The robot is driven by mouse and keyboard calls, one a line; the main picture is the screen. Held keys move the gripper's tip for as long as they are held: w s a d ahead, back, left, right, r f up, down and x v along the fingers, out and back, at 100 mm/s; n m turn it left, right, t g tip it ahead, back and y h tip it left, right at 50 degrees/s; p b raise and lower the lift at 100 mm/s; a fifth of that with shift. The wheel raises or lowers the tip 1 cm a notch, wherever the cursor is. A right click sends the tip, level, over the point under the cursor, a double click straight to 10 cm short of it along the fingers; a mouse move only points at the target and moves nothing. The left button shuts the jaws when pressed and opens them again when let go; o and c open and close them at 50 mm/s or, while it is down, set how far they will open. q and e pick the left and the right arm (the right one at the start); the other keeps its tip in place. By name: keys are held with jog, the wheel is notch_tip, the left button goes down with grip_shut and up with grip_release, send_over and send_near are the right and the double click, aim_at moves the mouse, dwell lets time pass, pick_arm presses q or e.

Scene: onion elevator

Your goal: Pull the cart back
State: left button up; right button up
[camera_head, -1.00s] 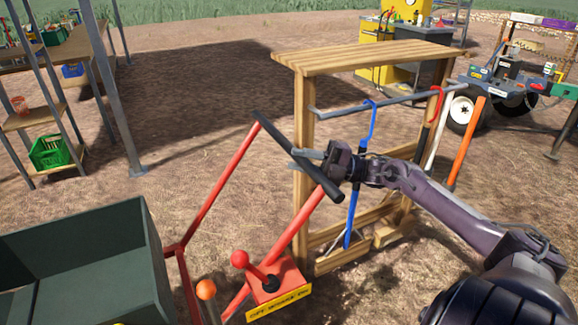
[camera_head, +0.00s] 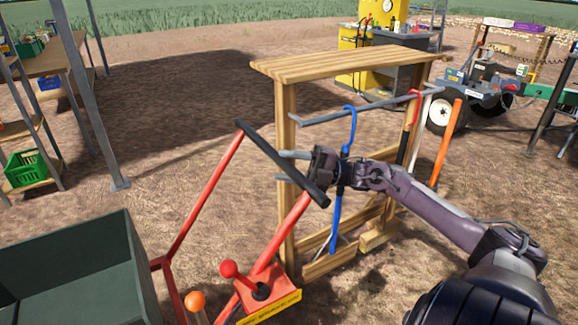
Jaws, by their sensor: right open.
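The cart has a dark green bin (camera_head: 75,262) at the lower left and a red tubular frame (camera_head: 205,200) rising to a black handle bar (camera_head: 268,148). A red lever with a ball knob (camera_head: 230,269) stands on a red box with a yellow label in front of the frame. My right gripper (camera_head: 284,166) is at the lower half of the handle bar, its fingers pointing left and lying on either side of the bar. It is open; whether it touches the bar I cannot tell. My left gripper is not in view.
A wooden rack (camera_head: 345,62) stands just behind the handle, with blue, red and orange tools hanging or leaning on it. A wheeled trailer (camera_head: 490,95) is at the back right. A shelf with a green crate (camera_head: 27,167) is at the left. Bare ground lies between.

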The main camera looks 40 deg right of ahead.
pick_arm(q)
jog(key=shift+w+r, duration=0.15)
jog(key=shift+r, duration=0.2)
pick_arm(e)
jog(key=v, duration=0.8)
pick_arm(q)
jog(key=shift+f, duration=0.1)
pick_arm(e)
jog(key=shift+w, duration=0.1)
